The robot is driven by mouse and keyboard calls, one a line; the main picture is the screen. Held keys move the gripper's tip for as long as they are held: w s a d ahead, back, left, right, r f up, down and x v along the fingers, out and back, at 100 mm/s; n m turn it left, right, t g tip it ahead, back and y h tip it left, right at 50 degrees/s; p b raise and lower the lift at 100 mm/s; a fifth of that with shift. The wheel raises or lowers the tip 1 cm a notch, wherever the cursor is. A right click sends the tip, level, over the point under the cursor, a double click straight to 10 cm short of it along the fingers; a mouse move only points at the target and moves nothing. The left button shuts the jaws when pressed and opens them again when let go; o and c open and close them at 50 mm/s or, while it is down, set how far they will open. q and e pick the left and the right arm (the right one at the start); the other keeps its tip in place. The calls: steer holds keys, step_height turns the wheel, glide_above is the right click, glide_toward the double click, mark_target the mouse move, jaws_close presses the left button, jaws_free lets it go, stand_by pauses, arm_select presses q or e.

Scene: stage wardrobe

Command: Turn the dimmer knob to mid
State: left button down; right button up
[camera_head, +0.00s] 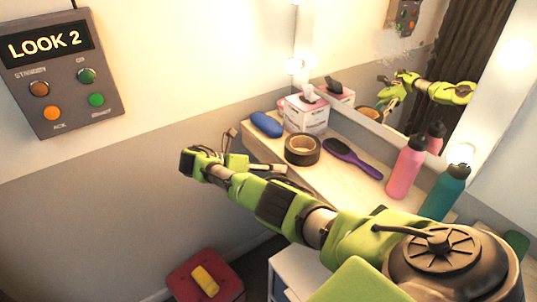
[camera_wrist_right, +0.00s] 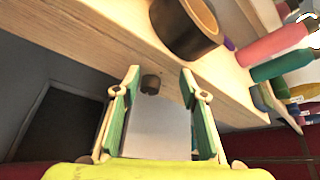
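A small dark round knob (camera_wrist_right: 151,84), likely the dimmer knob, sits on the front edge of the wooden counter in the right wrist view. Its pointer or marking is too small to read. My right gripper (camera_wrist_right: 160,80) is open, with its two green-padded fingers well apart. The knob shows between the fingertips, a little left of centre, and neither finger appears to touch it. In the head view my right gripper (camera_head: 262,168) is by the counter's front left edge, and the knob is hidden there. My left gripper is not in view.
On the counter (camera_head: 325,172) are a roll of dark tape (camera_head: 302,149), a blue case (camera_head: 266,124), a tissue box (camera_head: 306,113), a purple hairbrush (camera_head: 350,156), a pink bottle (camera_head: 405,168) and a teal bottle (camera_head: 444,192). A red stool (camera_head: 205,277) stands below.

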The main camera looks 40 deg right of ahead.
steer(key=r, duration=0.5)
steer(key=shift+w+a+r, duration=0.2)
steer(key=shift+w+r, duration=0.15)
